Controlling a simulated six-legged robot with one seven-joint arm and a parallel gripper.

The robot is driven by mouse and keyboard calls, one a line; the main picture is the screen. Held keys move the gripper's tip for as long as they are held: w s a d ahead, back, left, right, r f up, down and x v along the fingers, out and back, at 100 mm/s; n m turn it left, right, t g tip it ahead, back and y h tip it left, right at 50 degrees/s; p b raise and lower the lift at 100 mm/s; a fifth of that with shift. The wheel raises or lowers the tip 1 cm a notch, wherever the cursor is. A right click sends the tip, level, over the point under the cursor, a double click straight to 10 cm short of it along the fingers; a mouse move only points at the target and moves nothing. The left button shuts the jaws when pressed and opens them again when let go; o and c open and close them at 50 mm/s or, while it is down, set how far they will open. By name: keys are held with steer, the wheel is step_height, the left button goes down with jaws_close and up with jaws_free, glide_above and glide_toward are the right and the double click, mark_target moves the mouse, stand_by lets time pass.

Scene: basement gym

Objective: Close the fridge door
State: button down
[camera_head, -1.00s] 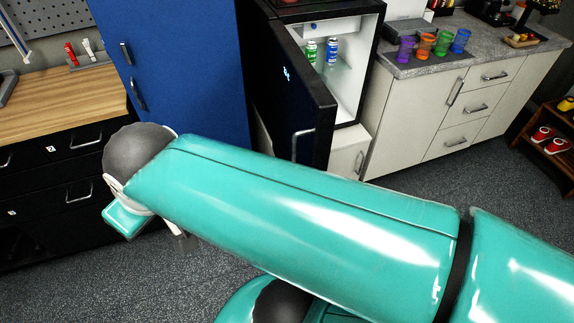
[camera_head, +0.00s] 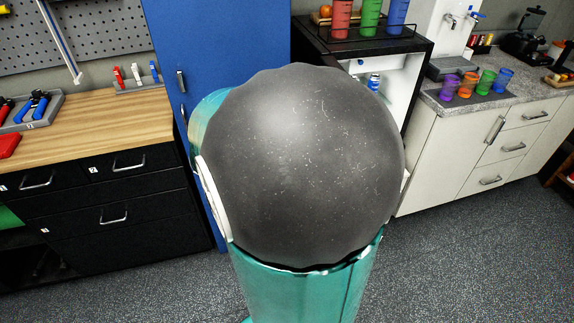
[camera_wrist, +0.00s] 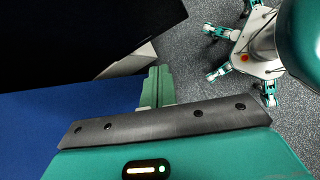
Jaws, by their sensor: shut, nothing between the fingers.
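The black fridge (camera_head: 395,47) stands beyond my arm in the head view. Its white inside and a can (camera_head: 374,83) show past my arm, so the fridge is open. My arm's large grey joint hides the door and its handle there. In the wrist view, a large black panel (camera_wrist: 80,30), apparently the fridge door, fills the upper left. My gripper (camera_wrist: 158,72) is shut and empty, just right of and below the panel's lower edge; I cannot tell whether it touches. My gripper is hidden in the head view.
A blue cabinet (camera_head: 225,40) stands left of the fridge and also shows in the wrist view (camera_wrist: 70,120). A wooden-topped workbench (camera_head: 90,125) is at the left. A pale counter (camera_head: 455,135) with several cups is at the right. The grey floor (camera_head: 470,260) is clear at the lower right.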

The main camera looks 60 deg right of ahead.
steer(key=s+d+f+n+g, duration=0.3)
steer(key=s+d+f, duration=0.9)
steer(key=s+d, duration=0.2)
steer(key=shift+d+h, duration=0.3)
steer(key=shift+d, duration=0.75)
steer(key=shift+d, duration=0.1)
